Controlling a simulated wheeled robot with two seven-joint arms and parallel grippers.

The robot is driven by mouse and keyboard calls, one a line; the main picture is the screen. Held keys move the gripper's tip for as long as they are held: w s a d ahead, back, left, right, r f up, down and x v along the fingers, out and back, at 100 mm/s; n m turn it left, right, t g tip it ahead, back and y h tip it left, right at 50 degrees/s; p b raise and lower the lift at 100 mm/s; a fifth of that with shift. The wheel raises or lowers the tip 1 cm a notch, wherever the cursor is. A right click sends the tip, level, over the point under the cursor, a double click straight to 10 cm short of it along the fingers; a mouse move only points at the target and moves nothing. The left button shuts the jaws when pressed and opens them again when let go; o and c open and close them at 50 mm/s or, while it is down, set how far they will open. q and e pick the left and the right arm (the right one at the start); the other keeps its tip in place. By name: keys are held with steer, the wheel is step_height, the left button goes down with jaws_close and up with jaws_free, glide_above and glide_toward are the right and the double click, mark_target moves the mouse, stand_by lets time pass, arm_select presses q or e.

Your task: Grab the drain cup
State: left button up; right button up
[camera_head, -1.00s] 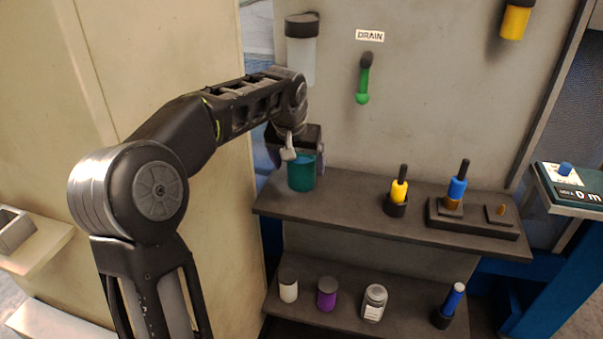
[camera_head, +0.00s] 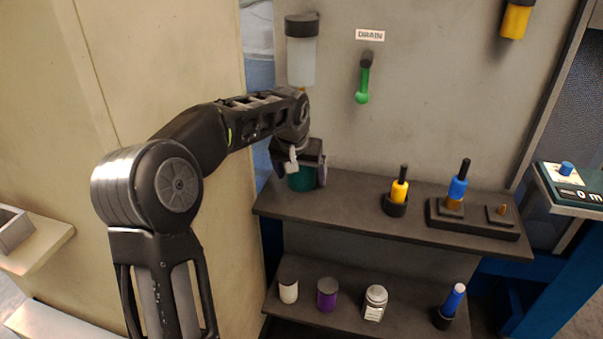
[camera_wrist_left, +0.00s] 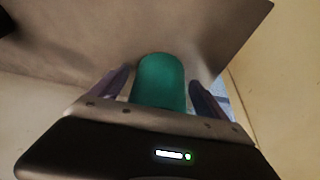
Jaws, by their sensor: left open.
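The drain cup is a teal-green cylinder (camera_head: 301,181) on the left end of the upper shelf, partly hidden by my gripper. It also shows in the left wrist view (camera_wrist_left: 159,82), between the two fingers. My left gripper (camera_head: 307,172) is open around the cup, with one purple-grey finger on each side. In the left wrist view my left gripper (camera_wrist_left: 160,92) shows small gaps between fingers and cup. A green-handled drain valve (camera_head: 363,84) hangs under the DRAIN label (camera_head: 370,36). My right gripper is not in view.
The upper shelf (camera_head: 345,205) also holds a yellow tool (camera_head: 399,190) and a blue tool (camera_head: 458,181) in dark holders. A clear container (camera_head: 301,62) is on the panel above my gripper. Several jars stand on the lower shelf (camera_head: 400,315). The upper shelf's middle is clear.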

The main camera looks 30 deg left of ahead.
arm_select(q)
steer(key=shift+c, duration=0.3)
steer(key=c, duration=1.5)
steer(key=shift+c, duration=0.2)
steer(key=shift+r, duration=0.2)
steer(key=shift+c, duration=1.2)
steer(key=s+d, duration=0.2)
steer(key=s, duration=0.3)
steer(key=s+d+b, duration=0.1)
steer(key=s+d, duration=0.1)
steer(key=s, duration=0.4)
steer(key=s+d, duration=0.2)
steer(key=s, duration=0.4)
steer(key=shift+r, duration=0.1)
